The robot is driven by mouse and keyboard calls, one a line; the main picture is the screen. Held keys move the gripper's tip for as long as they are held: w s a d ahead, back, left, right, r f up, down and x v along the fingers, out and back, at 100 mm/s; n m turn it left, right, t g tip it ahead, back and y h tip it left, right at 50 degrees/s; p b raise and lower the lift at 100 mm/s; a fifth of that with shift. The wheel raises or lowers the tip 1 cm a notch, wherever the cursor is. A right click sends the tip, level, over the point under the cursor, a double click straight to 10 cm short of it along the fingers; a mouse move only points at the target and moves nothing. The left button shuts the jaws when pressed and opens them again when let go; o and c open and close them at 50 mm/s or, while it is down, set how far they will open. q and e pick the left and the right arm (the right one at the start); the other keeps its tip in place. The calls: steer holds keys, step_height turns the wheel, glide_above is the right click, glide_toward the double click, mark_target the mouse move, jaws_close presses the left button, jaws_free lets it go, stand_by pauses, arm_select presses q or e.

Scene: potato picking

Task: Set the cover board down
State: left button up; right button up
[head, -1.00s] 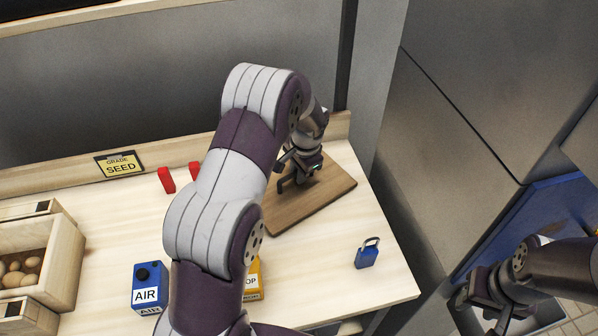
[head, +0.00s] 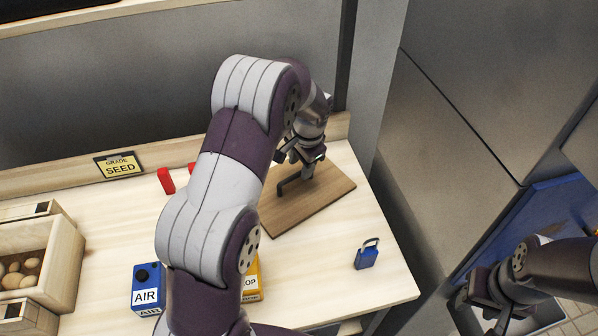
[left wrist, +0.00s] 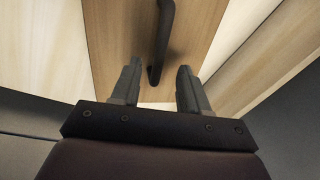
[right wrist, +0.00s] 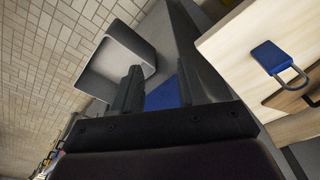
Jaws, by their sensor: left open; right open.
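The cover board (head: 325,196) is a brown wooden panel lying flat on the pale table at its back right corner. A dark bar handle (head: 294,183) stands on it; part of the board is hidden behind my left arm. My left gripper (head: 303,158) is open just above the handle. In the left wrist view the handle (left wrist: 163,40) runs between and beyond the open fingers (left wrist: 157,88), apart from both, with the board (left wrist: 112,35) beneath. My right gripper (head: 492,318) is off the table's right side; the right wrist view shows its fingers (right wrist: 160,88) apart and empty.
A blue padlock (head: 366,254) lies near the table's right edge. A blue AIR box (head: 147,288) and a yellow box (head: 252,280) stand at the front. A crate of potatoes (head: 62,268) is at left. Red blocks (head: 166,181) and a SEED sign (head: 119,165) are at the back.

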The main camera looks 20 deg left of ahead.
arm_select(q)
step_height(320, 180, up, 7)
steer(key=d, duration=0.1)
steer(key=s+d+f+n+h, duration=0.1)
steer(key=s+d+n, duration=0.1)
steer(key=s, duration=0.9)
steer(key=s+d+f+n, duration=0.1)
steer(key=s+d+n, duration=0.2)
steer(key=s, duration=0.8)
steer(key=shift+f+n+h, duration=0.15)
steer(key=shift+n+h, duration=0.25)
